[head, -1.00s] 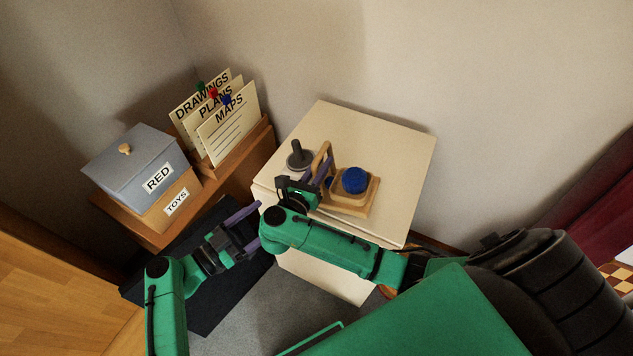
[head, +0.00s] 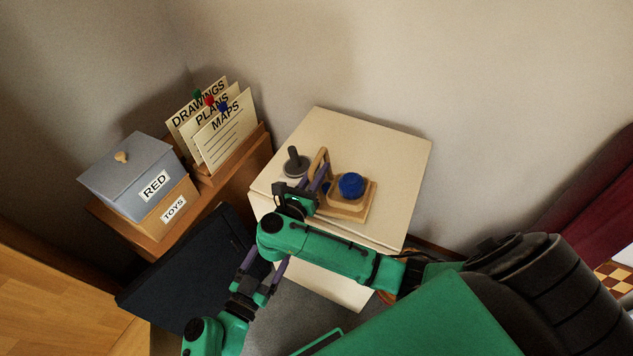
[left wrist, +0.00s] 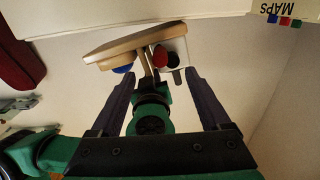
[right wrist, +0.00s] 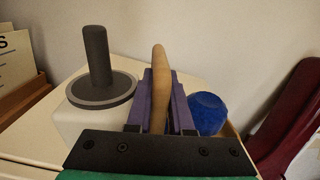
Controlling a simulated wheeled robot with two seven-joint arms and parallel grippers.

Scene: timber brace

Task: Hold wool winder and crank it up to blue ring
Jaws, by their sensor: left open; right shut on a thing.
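The wool winder has a wooden base (head: 362,207), a dark blue wool ball (head: 351,185) and an upright wooden handle (head: 320,160); it stands on the cream cabinet. A grey disc with a peg (head: 295,163) stands left of the handle. My right gripper (right wrist: 163,82) is shut on the wooden handle (right wrist: 159,60), with the blue ball (right wrist: 207,112) to its right. My left gripper (head: 266,256) is open and empty, lower, in front of the cabinet. The left wrist view shows the base (left wrist: 135,42) and a red knob (left wrist: 160,57) beyond its open fingers. I cannot make out a blue ring.
The cream cabinet top (head: 395,150) is clear at its back and right. A blue-grey lidded box (head: 125,170) labelled RED and a rack of cards (head: 225,125) stand to the left. My right forearm crosses the cabinet's front.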

